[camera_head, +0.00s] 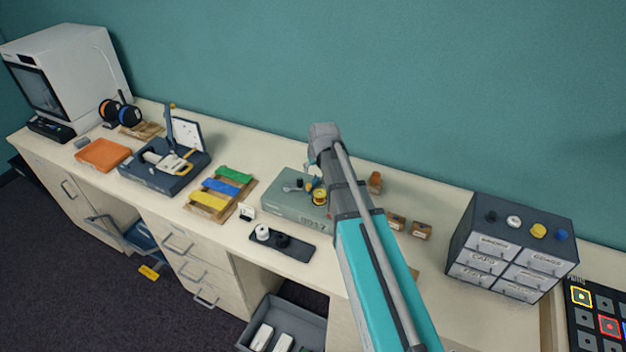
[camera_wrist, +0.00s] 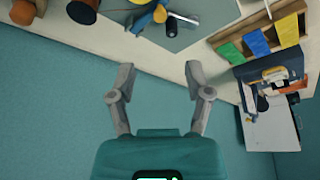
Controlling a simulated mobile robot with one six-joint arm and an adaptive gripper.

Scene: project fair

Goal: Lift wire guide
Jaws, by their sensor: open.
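No part is clearly marked as the wire guide, and I cannot tell for sure which one it is. In the wrist view the blue and yellow part (camera_wrist: 146,20) is at the top, beyond my fingertips. My gripper (camera_wrist: 159,73) is open and empty, with its fingers apart and touching nothing.
A black tray (camera_head: 296,251) with a white and a black part is in front. Green, blue and yellow strips (camera_head: 220,187) and a dark open case (camera_head: 147,178) are left. A small drawer cabinet (camera_head: 512,250) is right. The teal wall (camera_head: 420,90) stands close behind.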

